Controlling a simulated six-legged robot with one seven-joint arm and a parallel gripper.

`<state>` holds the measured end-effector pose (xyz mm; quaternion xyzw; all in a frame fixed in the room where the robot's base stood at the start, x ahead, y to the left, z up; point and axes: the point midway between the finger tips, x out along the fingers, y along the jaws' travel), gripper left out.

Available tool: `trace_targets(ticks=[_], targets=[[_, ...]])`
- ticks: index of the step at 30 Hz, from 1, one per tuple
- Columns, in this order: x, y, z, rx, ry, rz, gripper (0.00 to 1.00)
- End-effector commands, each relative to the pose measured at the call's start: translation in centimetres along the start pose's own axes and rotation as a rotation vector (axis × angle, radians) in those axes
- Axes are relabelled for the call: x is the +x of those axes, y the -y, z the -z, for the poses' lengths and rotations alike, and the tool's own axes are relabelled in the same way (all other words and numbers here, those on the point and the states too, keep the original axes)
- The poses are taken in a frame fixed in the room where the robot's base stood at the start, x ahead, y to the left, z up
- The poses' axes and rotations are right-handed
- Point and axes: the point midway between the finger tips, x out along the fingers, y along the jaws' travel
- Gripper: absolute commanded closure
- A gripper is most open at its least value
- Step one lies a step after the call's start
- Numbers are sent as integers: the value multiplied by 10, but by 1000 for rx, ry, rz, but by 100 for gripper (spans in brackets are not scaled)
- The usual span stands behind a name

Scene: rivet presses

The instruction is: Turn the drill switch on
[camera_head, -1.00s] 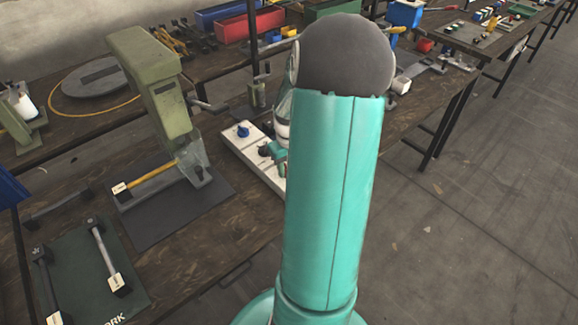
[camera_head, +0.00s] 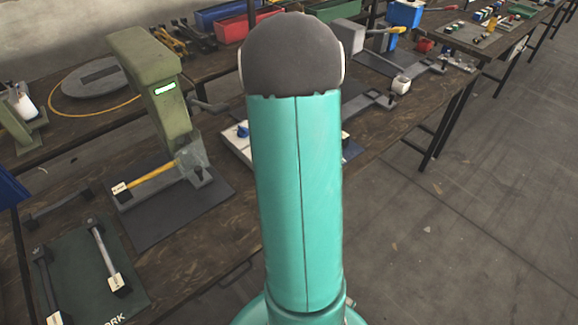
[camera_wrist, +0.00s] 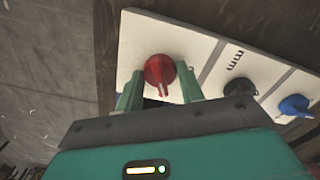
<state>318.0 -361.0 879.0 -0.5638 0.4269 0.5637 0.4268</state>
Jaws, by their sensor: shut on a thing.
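A white switch panel (camera_wrist: 205,62) fills the upper part of the wrist view. It carries a red knob (camera_wrist: 160,72), a black knob (camera_wrist: 238,88) and a blue knob (camera_wrist: 293,105). My gripper (camera_wrist: 159,86) has its two green fingers on either side of the red knob and is shut on it. The knob's pointer faces down towards the gripper. In the head view my arm hides the gripper and most of the panel; the blue knob (camera_head: 242,131) shows at its left edge.
Bins, including a red one (camera_head: 240,25), stand at the back. The floor to the right is clear.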

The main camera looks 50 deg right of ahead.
Motion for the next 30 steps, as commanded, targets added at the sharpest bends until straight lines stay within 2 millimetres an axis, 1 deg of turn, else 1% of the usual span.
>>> trace_targets(ticks=[4, 10, 25, 26, 27, 29, 30], targets=[[-1, 1, 0, 78, -1, 0, 85], [-1, 1, 0, 141, -1, 1, 85], [-1, 0, 0, 164, -1, 1, 85], [-1, 0, 0, 164, -1, 1, 60], [-1, 0, 0, 164, -1, 1, 52], [-1, 0, 0, 164, -1, 1, 40], [0, 0, 0, 163, -1, 1, 40]])
